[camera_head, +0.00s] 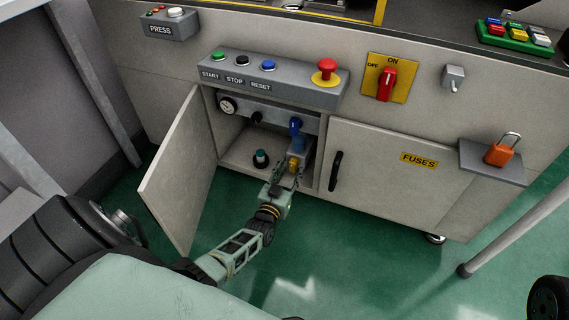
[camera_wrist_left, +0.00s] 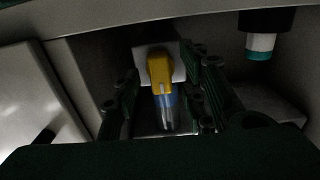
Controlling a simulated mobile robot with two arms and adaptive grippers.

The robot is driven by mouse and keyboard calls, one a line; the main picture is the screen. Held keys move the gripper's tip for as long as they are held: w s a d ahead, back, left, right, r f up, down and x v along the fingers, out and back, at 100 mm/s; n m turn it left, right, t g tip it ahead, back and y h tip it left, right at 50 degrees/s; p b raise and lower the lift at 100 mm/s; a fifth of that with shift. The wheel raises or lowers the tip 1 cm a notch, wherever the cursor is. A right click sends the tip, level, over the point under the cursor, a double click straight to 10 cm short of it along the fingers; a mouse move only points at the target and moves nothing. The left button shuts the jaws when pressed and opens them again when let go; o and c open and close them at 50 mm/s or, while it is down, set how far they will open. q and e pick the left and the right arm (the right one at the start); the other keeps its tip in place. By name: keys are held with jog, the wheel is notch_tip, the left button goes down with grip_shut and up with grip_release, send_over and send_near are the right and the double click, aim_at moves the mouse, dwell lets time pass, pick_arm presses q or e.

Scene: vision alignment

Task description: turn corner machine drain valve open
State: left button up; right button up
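A yellow valve handle (camera_head: 293,166) sits low inside the open cabinet, below a blue valve handle (camera_head: 295,126). I cannot tell from a label which is the drain valve. My left gripper (camera_head: 285,178) reaches into the cabinet at the yellow handle. In the left wrist view, which looks upside down, the yellow handle (camera_wrist_left: 160,72) sits in front of a pale square block, between the two fingers (camera_wrist_left: 165,100). The fingers stand apart with gaps on both sides. A blue and clear part (camera_wrist_left: 168,108) shows beyond it. My right gripper is not in view.
The cabinet's left door (camera_head: 180,175) stands open beside my left arm; the FUSES door (camera_head: 385,175) is shut. A dark green-topped knob (camera_head: 261,158) stands on the cabinet floor, left of the gripper. The button panel (camera_head: 270,80) overhangs the opening.

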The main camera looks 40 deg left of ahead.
pick_arm(q)
jog(key=v, duration=1.1)
jog(key=shift+s, duration=0.25)
jog(key=shift+d, duration=0.15)
